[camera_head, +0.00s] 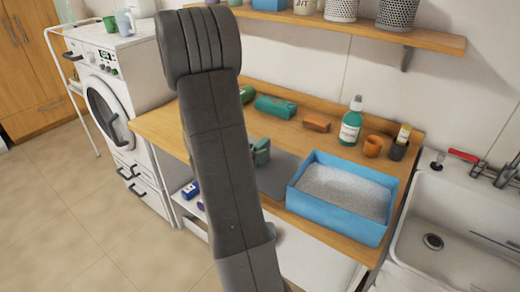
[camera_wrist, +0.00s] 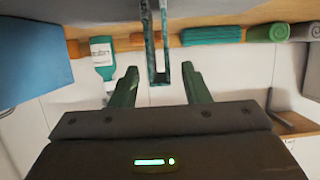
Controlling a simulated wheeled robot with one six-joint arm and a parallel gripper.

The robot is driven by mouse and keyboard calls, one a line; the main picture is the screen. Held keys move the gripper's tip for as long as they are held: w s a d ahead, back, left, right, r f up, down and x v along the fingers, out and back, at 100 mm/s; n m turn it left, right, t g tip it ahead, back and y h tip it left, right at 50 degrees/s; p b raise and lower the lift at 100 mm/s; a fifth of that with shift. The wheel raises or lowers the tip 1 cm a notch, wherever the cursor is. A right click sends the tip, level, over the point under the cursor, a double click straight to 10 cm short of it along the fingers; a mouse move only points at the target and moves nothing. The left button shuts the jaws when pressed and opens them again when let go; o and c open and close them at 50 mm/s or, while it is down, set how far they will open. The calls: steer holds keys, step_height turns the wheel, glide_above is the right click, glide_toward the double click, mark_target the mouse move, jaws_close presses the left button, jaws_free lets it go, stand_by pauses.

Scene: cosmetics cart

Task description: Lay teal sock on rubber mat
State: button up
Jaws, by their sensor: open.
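A teal forked piece (camera_head: 260,152), which I take to be the teal sock, shows beside my arm at the grey rubber mat (camera_head: 283,178). It also shows in the wrist view (camera_wrist: 160,76), upright and narrow, in line with the gap between my fingers. My gripper (camera_wrist: 159,70) is open, its two dark green fingers apart on either side of that piece. I see no finger clearly touching it. In the head view my arm hides the gripper and part of the mat. Another teal ribbed bundle (camera_wrist: 210,36) lies farther back on the counter (camera_head: 160,122).
A blue box (camera_head: 338,222) of grey grains stands right of the mat. Behind are an orange-brown block (camera_head: 317,124), a green bottle (camera_head: 350,128), an orange cup (camera_head: 373,147) and a dark cup (camera_head: 398,151). A sink (camera_head: 450,240) is at right, a washer (camera_head: 120,70) at left.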

mark_target(259, 144)
steer(key=v, duration=0.8)
steer(key=shift+w+d, duration=0.1)
steer(key=shift+w, duration=0.05)
steer(key=x, duration=1.2)
steer(key=shift+r+p, duration=0.3)
steer(key=shift+r, duration=0.6)
